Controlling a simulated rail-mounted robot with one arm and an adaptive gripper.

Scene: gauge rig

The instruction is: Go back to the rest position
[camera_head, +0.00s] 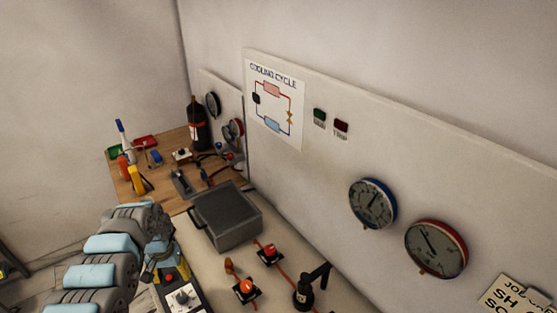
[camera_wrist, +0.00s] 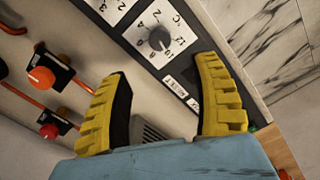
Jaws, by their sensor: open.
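My gripper (camera_wrist: 164,72) shows in the wrist view as two yellow ribbed fingers with dark inner pads. They stand wide apart with nothing between them. Beyond the fingertips is a dark control panel (camera_wrist: 133,38) with a black knob (camera_wrist: 159,39) on a white numbered dial; a gap to the fingers seems present, but its size is unclear. In the head view my gripper (camera_head: 163,264) is at the lower left, partly hidden by my pale blue and grey arm, beside the panel's knob (camera_head: 182,297) and red button (camera_head: 169,278).
A grey box (camera_head: 226,216), a black-handled valve (camera_head: 305,291) and a wooden bench (camera_head: 127,183) with tools and bottles stand around. Two gauges (camera_head: 372,203) (camera_head: 436,248) hang on the wall board.

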